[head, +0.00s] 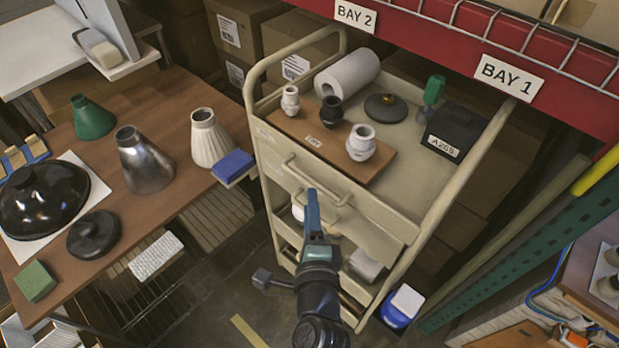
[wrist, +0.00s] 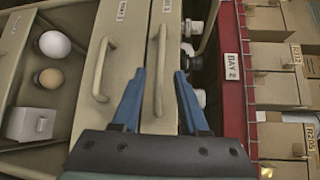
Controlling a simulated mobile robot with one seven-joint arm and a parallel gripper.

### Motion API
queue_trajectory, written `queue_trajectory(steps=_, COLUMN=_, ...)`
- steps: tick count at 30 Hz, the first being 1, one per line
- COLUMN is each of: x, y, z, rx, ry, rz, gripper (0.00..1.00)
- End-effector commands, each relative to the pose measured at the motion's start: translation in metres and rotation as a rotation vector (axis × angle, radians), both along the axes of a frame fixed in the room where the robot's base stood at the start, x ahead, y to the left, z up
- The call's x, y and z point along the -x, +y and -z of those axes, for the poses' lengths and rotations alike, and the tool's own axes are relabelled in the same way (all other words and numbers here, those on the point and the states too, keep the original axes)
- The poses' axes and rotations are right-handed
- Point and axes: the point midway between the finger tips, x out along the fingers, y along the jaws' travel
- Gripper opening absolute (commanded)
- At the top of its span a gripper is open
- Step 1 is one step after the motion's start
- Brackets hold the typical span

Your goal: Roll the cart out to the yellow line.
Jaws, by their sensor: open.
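The beige cart (head: 420,215) stands under the red shelf edge, with a tubular frame and drawer fronts facing me. A bar handle (head: 303,172) is on its upper front. My gripper (head: 312,192) is open in front of the drawers. In the wrist view my gripper (wrist: 158,75) has a blue finger on each side of an upright-looking bar handle (wrist: 160,50). Both fingers look apart from it; I cannot tell how deep the bar sits between them. A second handle (wrist: 101,70) lies left of the fingers. A short piece of the yellow line (head: 249,331) shows on the floor at the bottom.
The cart top carries a board (head: 335,145) with small pots, a white roll (head: 347,73), a green bottle (head: 433,90) and a black box (head: 453,130). A wooden table (head: 140,215) with lamp shades stands left. A blue-and-white item (head: 401,306) is by the cart's lower right.

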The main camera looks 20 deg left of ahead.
Motion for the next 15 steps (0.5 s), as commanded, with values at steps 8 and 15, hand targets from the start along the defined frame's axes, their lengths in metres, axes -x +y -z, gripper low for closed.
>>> queue_trajectory(steps=8, x=-0.042, y=0.021, z=0.006, rx=0.001, ry=-0.002, rz=-0.001, gripper=0.44)
queue_trajectory(steps=15, x=-0.059, y=0.028, z=0.009, rx=0.002, ry=-0.002, rz=0.000, gripper=0.44)
